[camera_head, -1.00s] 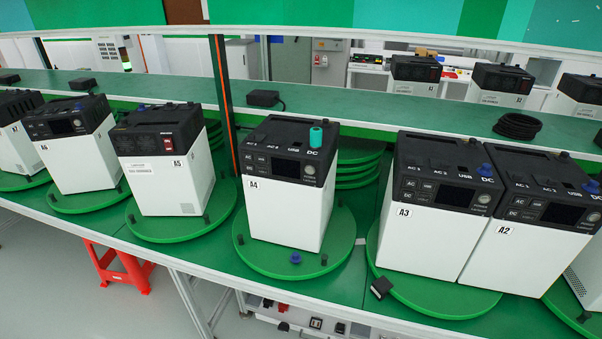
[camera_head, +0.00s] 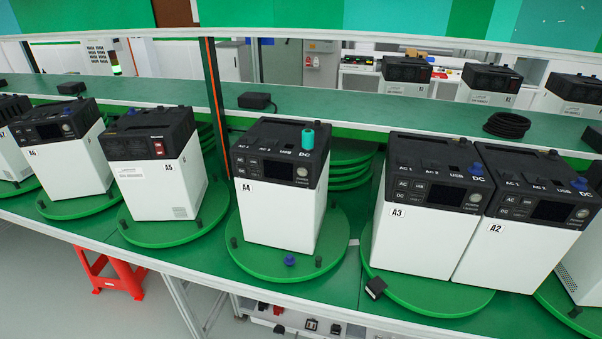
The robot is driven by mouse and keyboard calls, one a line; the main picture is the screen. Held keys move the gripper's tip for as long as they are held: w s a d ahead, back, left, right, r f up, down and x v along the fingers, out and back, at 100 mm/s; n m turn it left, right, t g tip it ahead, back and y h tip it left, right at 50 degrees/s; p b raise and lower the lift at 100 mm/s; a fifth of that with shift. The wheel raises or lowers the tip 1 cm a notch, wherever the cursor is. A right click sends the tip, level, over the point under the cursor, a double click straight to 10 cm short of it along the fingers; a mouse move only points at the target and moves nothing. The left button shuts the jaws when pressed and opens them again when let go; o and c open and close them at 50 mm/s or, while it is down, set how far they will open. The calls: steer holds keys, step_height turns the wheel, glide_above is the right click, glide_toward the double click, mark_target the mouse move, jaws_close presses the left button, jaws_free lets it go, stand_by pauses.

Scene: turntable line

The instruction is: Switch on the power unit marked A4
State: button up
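The power unit A4 (camera_head: 279,210) is a white box with a black top, standing upright on a round green turntable (camera_head: 258,268) in the middle of the head view. Its label "A4" sits at the upper left of the white front. The black front panel (camera_head: 268,168) carries a dark screen, several AC/DC buttons and a round button at the right. The screen shows no lit content. A teal cylindrical plug (camera_head: 308,136) stands on its top near the DC mark. My gripper is not in view.
Units A3 (camera_head: 413,235) and A2 (camera_head: 507,252) stand close together at the right. A5 (camera_head: 160,185), with a red switch, and A6 (camera_head: 70,170) stand at the left. A blue cap (camera_head: 290,260) lies on A4's turntable. A red stool (camera_head: 111,271) stands below the bench.

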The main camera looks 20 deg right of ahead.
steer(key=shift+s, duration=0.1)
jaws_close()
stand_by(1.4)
